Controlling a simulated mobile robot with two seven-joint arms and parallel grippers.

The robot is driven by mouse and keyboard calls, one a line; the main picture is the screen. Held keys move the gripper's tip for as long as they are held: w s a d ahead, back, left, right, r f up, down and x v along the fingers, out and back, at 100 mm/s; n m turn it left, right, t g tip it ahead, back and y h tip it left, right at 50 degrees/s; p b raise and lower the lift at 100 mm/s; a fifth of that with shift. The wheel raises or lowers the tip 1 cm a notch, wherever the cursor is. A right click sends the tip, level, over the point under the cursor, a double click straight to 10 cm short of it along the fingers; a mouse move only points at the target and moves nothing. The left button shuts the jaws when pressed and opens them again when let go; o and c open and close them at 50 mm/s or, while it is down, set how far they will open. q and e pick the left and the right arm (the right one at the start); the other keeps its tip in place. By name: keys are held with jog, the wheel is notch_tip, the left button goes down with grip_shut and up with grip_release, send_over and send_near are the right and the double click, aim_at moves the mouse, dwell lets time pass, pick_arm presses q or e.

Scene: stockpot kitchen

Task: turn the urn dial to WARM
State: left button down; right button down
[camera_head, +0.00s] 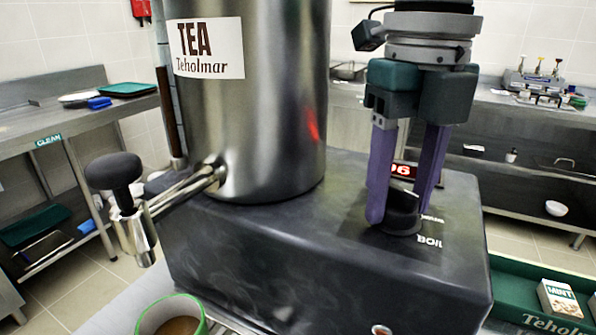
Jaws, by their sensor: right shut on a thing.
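The steel tea urn (250,110) stands on a dark base (300,260). The urn dial (402,225) is a black knob on the top of this base, at the right. My right gripper (400,205) points down with its purple fingers on either side of the dial, shut on it. The word BOIL (429,240) is printed just right of the dial. Another printed word above it is partly hidden and I cannot read it. The dial's pointer is not clear to see. My left gripper is not in view.
A tap (135,225) with a black knob sticks out at the urn's left. A green-rimmed cup (197,328) with brown liquid is below it. A red display (404,171) is partly hidden behind the fingers. A green tray (515,290) with a mint box (560,299) lies right.

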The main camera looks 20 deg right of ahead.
aim_at(402, 189)
jog(key=n+b, duration=0.3)
jog(key=n, duration=0.3)
jog(key=shift+f, duration=0.1)
jog(key=shift+n+b, duration=1.25)
jog(key=shift+n, duration=1.15)
jog(key=shift+c, duration=1.4)
grip_release()
notch_tip(402, 189, up, 10)
jog(key=p, duration=0.7)
jog(key=shift+r+p, duration=0.2)
jog(key=shift+p, duration=0.1)
jog(key=shift+f, duration=0.1)
